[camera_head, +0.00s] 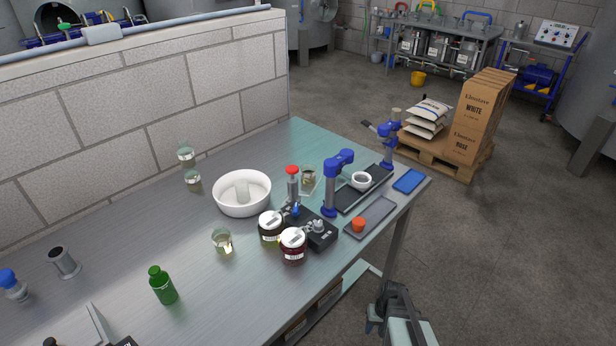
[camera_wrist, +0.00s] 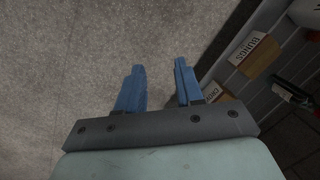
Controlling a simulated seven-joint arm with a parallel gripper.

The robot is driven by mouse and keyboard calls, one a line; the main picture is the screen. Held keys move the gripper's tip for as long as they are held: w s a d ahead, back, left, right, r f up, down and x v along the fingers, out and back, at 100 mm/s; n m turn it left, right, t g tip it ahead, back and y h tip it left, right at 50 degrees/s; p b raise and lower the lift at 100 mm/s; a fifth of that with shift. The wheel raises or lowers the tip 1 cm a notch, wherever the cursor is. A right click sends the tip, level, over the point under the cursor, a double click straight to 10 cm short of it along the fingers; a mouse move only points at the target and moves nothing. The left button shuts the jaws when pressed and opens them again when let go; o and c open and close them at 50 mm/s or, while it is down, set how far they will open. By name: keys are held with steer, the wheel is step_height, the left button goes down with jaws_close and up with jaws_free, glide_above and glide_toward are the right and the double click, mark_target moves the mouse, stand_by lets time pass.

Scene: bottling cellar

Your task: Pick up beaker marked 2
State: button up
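Several clear glass beakers stand on the steel table. One beaker (camera_head: 222,242) is near the table's middle, left of two lidded jars. Two more beakers, a rear one (camera_head: 186,156) and a nearer one (camera_head: 193,181), stand by the block wall, left of the white bowl. Another glass vessel (camera_head: 308,179) stands behind the red-topped device. No number can be read on any of them, so I cannot tell which is marked 2. My gripper (camera_wrist: 160,84) is open and empty, with blue fingers apart above bare floor. In the head view it is low, beyond the table's right edge.
The table (camera_head: 200,290) also holds a white bowl (camera_head: 242,207), dark jar (camera_head: 270,235), red jar (camera_head: 292,252), green bottle (camera_head: 162,287), metal cylinder (camera_head: 64,263) and blue-armed apparatus (camera_head: 332,190). A block wall (camera_head: 150,90) bounds the back. Bare table surrounds the middle beaker.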

steer(key=w+d+r+t, duration=0.2)
steer(key=w+d+r, duration=0.2)
steer(key=w, duration=0.2)
steer(key=w+d+r+t, duration=0.1)
steer(key=w+d+r, duration=0.3)
steer(key=w, duration=0.3)
steer(key=w+d+r+t+h, duration=0.1)
steer(key=w+d+r+t, duration=0.1)
steer(key=w+d+r, duration=0.6)
steer(key=w+d+r+t+h, duration=0.1)
steer(key=w+d+r+t, duration=0.2)
steer(key=d+r, duration=0.8)
steer(key=w+d+r+t+h, duration=0.2)
steer(key=w+d+r, duration=0.45)
steer(key=r, duration=0.55)
steer(key=w+a+r+n+g, duration=0.2)
steer(key=w+a+r+n, duration=0.6)
steer(key=w+a+r, duration=1.4)
steer(key=n+g+y, duration=0.2)
steer(key=n+g, duration=0.5)
steer(key=n, duration=0.5)
glide_above(309, 185)
step_height(309, 185, down, 16)
steer(key=shift+w+f, duration=0.1)
steer(key=shift+f, duration=3.05)
jaws_close()
